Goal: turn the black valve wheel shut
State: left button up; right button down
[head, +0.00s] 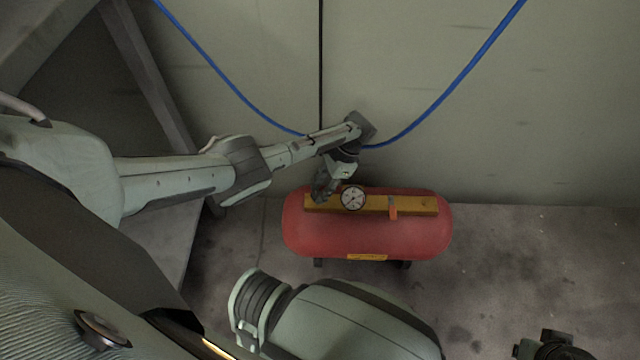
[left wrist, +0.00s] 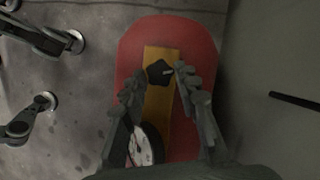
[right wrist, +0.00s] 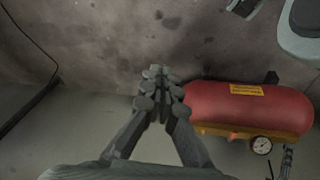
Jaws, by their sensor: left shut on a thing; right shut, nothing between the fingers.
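The black valve wheel (left wrist: 159,72) sits on a yellow bar (left wrist: 156,102) on top of a red tank (head: 370,232). In the left wrist view the wheel lies between the fingertips of my left gripper (left wrist: 160,76), which is shut on it. In the head view my left gripper (head: 323,188) reaches down to the left end of the bar and hides the wheel. My right gripper (right wrist: 158,85) is shut and empty, apart from the tank. In the head view it is partly cut off at the bottom right.
A white dial gauge (head: 353,198) stands on the bar close to my left gripper. An orange lever (head: 393,208) is farther right on it. A blue hose (head: 455,88) hangs along the pale wall (head: 540,110). The floor (head: 520,255) right of the tank is clear.

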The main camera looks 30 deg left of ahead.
pick_arm(q)
jog(key=shift+s+d+m+t+y+p, duration=0.1)
jog(key=shift+m+t+y+p, duration=0.2)
jog(key=shift+m+p, duration=0.5)
jog(key=shift+s+d+m+t+y+p, duration=0.1)
jog(key=shift+m+t+p, duration=0.3)
jog(key=shift+m, duration=0.8)
pick_arm(e)
notch_tip(320, 180, down, 6)
jog(key=shift+w+a+f, duration=0.15)
jog(key=shift+w+f, duration=0.05)
jog(key=shift+w, duration=0.2)
pick_arm(q)
jog(key=o, duration=1.2)
jog(key=shift+a, duration=0.1)
jog(key=shift+c, duration=0.2)
jog(key=v, duration=1.2)
jog(key=shift+w, duration=0.1)
